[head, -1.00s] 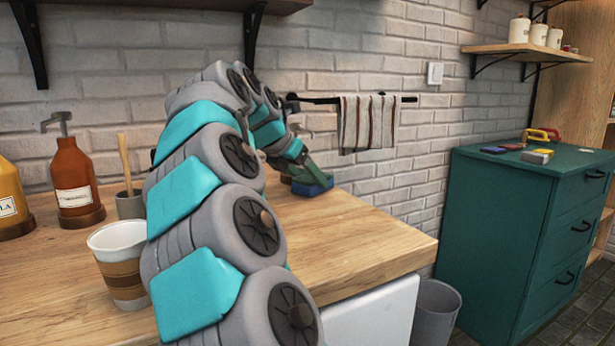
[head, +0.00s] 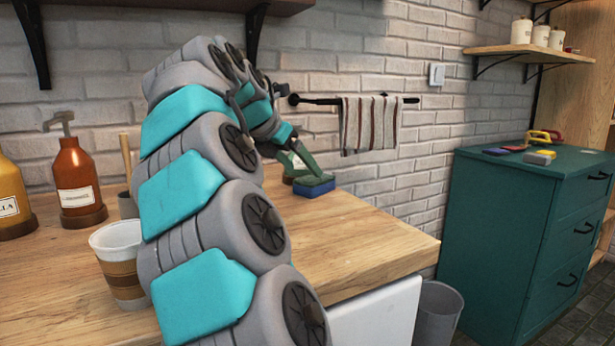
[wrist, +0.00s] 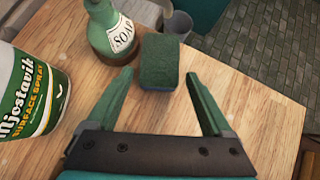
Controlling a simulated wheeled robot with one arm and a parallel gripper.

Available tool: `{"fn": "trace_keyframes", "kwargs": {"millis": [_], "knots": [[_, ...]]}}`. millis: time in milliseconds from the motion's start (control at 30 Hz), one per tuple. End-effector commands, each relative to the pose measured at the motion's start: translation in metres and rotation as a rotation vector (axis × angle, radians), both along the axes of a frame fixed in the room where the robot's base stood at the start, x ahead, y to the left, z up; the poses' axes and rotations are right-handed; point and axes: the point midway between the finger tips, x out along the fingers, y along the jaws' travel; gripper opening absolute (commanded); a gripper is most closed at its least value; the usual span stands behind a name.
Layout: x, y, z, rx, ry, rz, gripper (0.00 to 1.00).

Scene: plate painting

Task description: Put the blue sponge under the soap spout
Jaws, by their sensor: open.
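The blue sponge (head: 314,188) with a dark green top lies on the wooden counter near its far right edge. In the wrist view the sponge (wrist: 160,62) is close beside a green bottle labelled SOAP (wrist: 110,32), on its right. The bottle's top is cut off, so the spout does not show there. My gripper (wrist: 160,74) is open and empty, with its fingers on either side of the sponge's near end in the picture. In the head view my gripper (head: 299,160) is just behind and above the sponge, and the soap bottle is largely hidden.
A surface spray container (wrist: 32,95) stands left of my gripper in the wrist view. The counter's front right (head: 365,235) is clear; a grey bin (head: 438,312) stands below.

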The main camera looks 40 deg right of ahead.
Motion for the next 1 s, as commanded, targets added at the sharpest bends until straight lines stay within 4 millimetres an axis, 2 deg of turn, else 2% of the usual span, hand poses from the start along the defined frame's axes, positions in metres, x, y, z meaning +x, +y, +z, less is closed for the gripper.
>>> {"fn": "trace_keyframes", "kwargs": {"millis": [200, 433, 1000], "knots": [[0.000, 0.028, 0.028, -0.003, -0.002, 0.005, 0.85], [-0.003, 0.045, 0.046, -0.003, -0.002, 0.002, 0.85], [-0.005, 0.050, 0.051, 0.000, 0.000, -0.001, 0.85]]}}
